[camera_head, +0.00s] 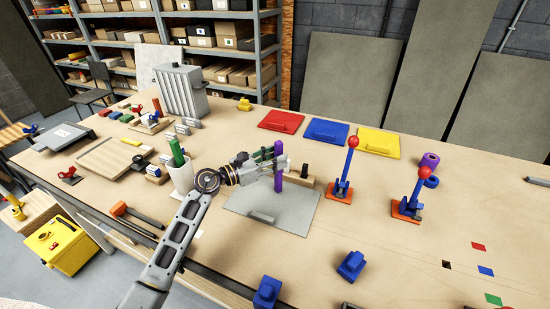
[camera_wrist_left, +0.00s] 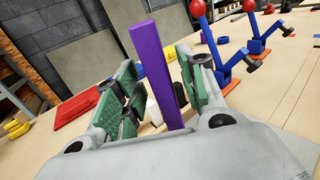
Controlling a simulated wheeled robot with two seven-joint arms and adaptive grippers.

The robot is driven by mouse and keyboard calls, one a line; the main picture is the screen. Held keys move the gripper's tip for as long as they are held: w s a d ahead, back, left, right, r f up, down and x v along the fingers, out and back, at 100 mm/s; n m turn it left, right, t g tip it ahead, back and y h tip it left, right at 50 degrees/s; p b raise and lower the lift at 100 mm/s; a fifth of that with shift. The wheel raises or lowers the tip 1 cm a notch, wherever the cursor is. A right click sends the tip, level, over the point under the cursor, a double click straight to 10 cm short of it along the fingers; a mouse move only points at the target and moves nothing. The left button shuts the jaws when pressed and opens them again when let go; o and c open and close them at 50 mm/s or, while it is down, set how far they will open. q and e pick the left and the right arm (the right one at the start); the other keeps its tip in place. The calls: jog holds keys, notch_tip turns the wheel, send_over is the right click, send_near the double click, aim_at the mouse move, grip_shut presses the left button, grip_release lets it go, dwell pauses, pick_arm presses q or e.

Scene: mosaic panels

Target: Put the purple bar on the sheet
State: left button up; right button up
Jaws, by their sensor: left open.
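The purple bar (camera_head: 278,174) is upright, with its lower end against the far part of the grey sheet (camera_head: 290,218) in the head view. I cannot tell whether it touches the sheet. My left gripper (camera_head: 277,163) is open around the bar's upper part. In the left wrist view the bar (camera_wrist_left: 152,70) stands between the two green-padded fingers of the left gripper (camera_wrist_left: 160,95), with a visible gap on the right side. Its lower end is hidden there by the gripper body. My right gripper is out of view.
A wooden block (camera_head: 301,181) with dark and light pieces stands close behind the bar. A white cup (camera_head: 182,176) holding a green bar stands left, near my forearm. Red-knobbed toggle clamps (camera_head: 345,185) stand right.

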pick_arm(q)
jog(key=shift+r, duration=0.2)
jog(key=b+v, duration=0.3)
jog(key=v, duration=0.9)
dwell(0.4)
jog(key=shift+f, duration=0.1)
dwell(0.4)
